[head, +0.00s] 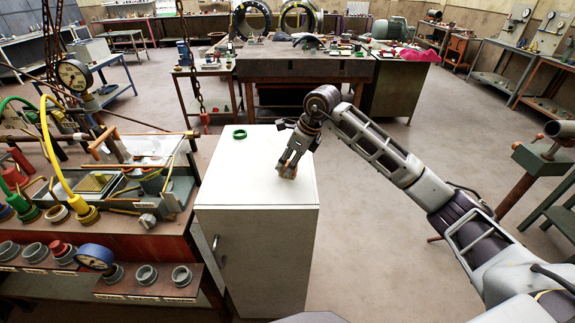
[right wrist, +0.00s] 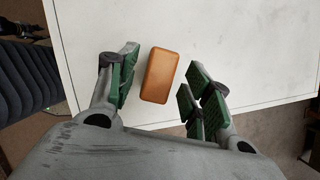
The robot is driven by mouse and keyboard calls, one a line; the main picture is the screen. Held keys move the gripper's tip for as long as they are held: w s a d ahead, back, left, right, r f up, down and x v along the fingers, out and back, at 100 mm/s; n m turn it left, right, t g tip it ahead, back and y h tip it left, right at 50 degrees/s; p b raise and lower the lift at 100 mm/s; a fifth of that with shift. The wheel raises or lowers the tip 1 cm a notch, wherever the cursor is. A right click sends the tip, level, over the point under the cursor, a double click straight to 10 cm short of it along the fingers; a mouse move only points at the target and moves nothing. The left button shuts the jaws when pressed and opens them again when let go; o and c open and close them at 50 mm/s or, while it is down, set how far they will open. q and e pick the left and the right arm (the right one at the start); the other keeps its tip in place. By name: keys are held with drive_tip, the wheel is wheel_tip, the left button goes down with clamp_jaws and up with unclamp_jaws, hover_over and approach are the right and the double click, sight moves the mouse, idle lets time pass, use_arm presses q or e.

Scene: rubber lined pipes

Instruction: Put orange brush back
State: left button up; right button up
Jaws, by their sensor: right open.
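The orange brush (right wrist: 159,75) shows in the right wrist view as a plain orange-brown block with rounded corners, over the white cabinet top (right wrist: 90,30); no bristles show. My right gripper (right wrist: 164,72) is open, with green-padded fingers on either side of the block and a gap on both sides. My left gripper is in neither view.
A green ring (head: 240,134) lies at the back of the cabinet top. A cluttered bench with gauges, hoses and pipe fittings (head: 145,274) stands close on the left. A dark workbench (head: 300,68) stands behind. The floor on the right is mostly open, with a pipe stand (head: 540,160).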

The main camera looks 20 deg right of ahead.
drive_tip(key=v, duration=1)
drive_tip(key=shift+r+b, duration=0.15)
drive_tip(key=shift+b, duration=0.25)
idle(1.2)
